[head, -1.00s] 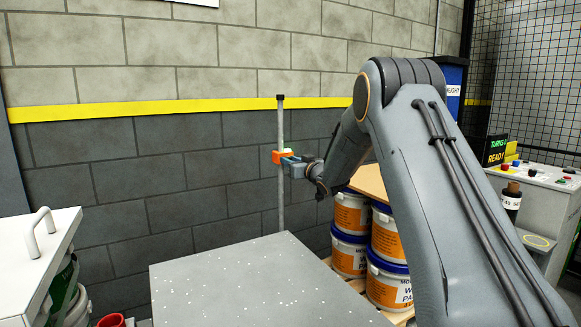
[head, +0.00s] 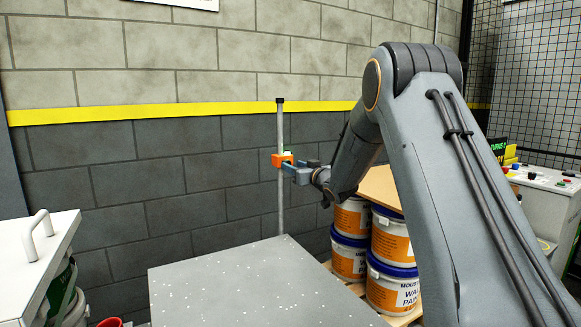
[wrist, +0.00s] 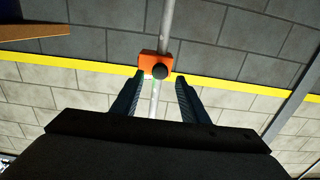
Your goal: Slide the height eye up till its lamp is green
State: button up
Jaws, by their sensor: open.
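The height eye (head: 281,160) is an orange block on an upright grey pole (head: 281,205) in front of the wall. A small pale green spot, which looks like its lamp (head: 287,152), shows at its top in the head view. In the wrist view the orange block (wrist: 149,62) bears a black round knob (wrist: 160,72). My gripper (wrist: 157,85) is open, with its blue-grey fingers apart on either side of the pole line and the knob just beyond their tips. In the head view my gripper (head: 287,165) is close beside the eye; I cannot tell whether it touches.
A grey speckled table top (head: 250,285) lies below the pole. Stacked white pails (head: 349,255) with blue lids stand at the right, under a brown board (head: 382,188). A white cabinet with a handle (head: 40,222) is at the left. A control desk (head: 545,185) stands far right.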

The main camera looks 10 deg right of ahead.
jog(key=shift+v, duration=2.15)
jog(key=s+d+f+m+g+h+p, duration=0.1)
jog(key=s+f+m+g+h+p, duration=0.15)
jog(key=s+f+g, duration=0.65)
jog(key=s+f+m+h+p, duration=0.15)
jog(key=s+h, duration=0.25)
jog(key=s, duration=1.1)
jog(key=s+a+f+g, duration=0.2)
jog(key=s+g, duration=0.2)
jog(key=s, duration=1.1)
jog(key=s+a+f+g, duration=0.2)
jog(key=s+f+g, duration=0.1)
jog(key=s, duration=1.1)
jog(key=shift+s+g+y+p, duration=0.35)
jog(key=shift+g+y+p, duration=0.1)
jog(key=shift+g, duration=0.15)
